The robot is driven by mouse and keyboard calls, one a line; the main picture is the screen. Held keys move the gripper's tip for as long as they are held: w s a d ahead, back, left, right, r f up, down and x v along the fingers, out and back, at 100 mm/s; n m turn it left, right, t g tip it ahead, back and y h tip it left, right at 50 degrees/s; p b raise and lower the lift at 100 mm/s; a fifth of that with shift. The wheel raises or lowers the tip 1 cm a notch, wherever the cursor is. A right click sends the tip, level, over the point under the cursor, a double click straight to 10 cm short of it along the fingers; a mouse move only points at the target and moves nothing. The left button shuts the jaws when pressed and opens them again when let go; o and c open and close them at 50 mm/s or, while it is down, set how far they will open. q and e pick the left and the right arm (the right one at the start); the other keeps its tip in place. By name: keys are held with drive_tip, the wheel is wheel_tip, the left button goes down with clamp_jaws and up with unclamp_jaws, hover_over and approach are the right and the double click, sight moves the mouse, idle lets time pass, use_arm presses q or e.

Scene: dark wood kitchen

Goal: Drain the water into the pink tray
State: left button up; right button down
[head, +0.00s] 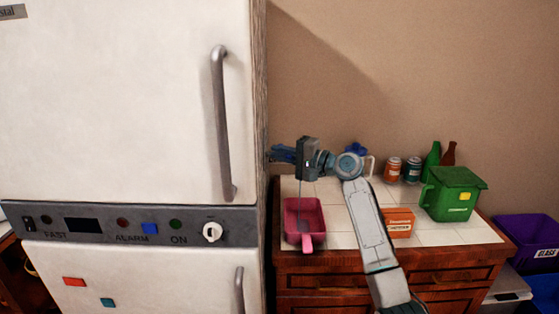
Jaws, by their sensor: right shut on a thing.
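The pink tray (305,240) lies on the white tiled counter (340,235) near its left front edge, with its handle toward me. My right gripper (290,153) is above and behind the tray. It is shut on a small dark blue thing (281,154) at the left of the gripper body, close to the fridge side; its shape is hard to make out. A thin line runs down from the gripper toward the tray; I cannot tell if it is water. Any water in the tray is too small to tell. My left gripper is out of view.
A white fridge (110,100) stands close on the left. On the counter are an orange box (399,223), a green bin (453,196), two cans (393,170) and two bottles (432,160). Another blue thing (355,149) is partly behind my arm. A purple bin (530,240) stands right.

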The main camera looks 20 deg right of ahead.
drive_tip(key=c, duration=1.5)
unclamp_jaws()
drive_tip(key=shift+d, duration=0.1)
drive_tip(key=shift+s+d+f, duration=0.15)
drive_tip(key=shift+s+d, duration=0.1)
drive_tip(key=shift+s, duration=0.05)
drive_tip(key=shift+b+v, duration=1.7)
drive_tip(key=shift+v, duration=3.3)
